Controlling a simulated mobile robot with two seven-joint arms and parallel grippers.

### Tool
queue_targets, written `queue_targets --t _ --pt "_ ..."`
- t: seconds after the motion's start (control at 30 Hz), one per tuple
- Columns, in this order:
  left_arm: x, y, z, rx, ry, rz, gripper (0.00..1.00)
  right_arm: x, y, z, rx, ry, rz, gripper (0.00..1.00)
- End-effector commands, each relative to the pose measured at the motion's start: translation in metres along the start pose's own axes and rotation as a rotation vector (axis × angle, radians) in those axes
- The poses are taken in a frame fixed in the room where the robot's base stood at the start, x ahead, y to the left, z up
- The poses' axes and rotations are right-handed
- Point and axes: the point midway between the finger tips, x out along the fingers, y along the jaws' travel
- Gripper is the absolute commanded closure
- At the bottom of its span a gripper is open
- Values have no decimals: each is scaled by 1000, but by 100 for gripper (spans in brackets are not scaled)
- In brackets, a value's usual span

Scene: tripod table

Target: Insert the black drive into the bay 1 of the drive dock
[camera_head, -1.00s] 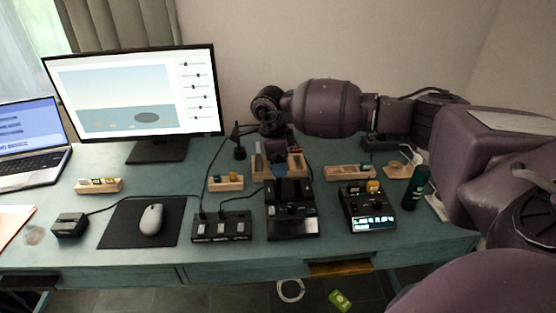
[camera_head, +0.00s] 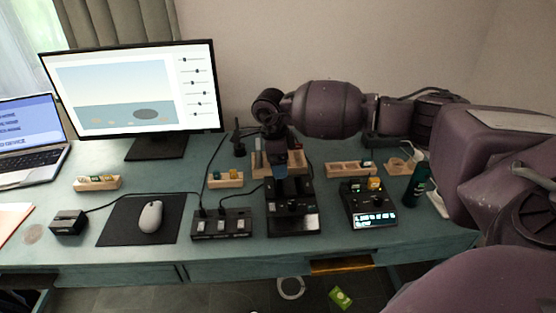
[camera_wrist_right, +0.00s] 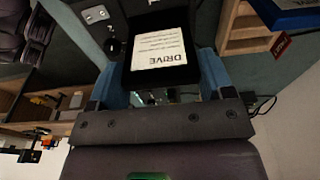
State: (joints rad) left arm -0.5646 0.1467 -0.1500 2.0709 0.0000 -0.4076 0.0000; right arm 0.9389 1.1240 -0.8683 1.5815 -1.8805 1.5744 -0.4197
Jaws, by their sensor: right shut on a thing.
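My right gripper (camera_head: 281,172), with blue fingers, hangs over the back part of a black device at the middle of the desk, which looks like the drive dock (camera_head: 292,222). In the right wrist view the gripper (camera_wrist_right: 160,88) is shut on the black drive (camera_wrist_right: 190,68), one blue finger on each side. The drive's white label reads "DRIVE" and appears upside down. In the head view the drive blends with the dark device below, so I cannot tell whether it touches a bay. My left gripper is not in view.
A wooden rack (camera_head: 258,166) stands behind the gripper, with smaller racks (camera_head: 226,180) (camera_head: 343,170) at either side. A black switch box (camera_head: 221,226) is left of the dock. A black unit with a lit display (camera_head: 368,207) and a dark green cylinder (camera_head: 417,184) are at right.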

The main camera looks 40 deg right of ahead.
Motion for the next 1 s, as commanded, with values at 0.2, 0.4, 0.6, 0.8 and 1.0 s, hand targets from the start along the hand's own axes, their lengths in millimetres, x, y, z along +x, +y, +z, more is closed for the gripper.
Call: queue_targets --t 0.2,0.4,0.6,0.8,1.0 --pt "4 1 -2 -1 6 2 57 5 0 0 0 0 0 53" --pt "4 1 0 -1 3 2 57 9 0 1 0 0 0 53" --pt "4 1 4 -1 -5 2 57 13 0 2 0 0 0 53" --pt "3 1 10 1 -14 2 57 17 0 2 0 1 1 53" --pt "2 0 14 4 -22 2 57 21 0 2 0 1 1 53"
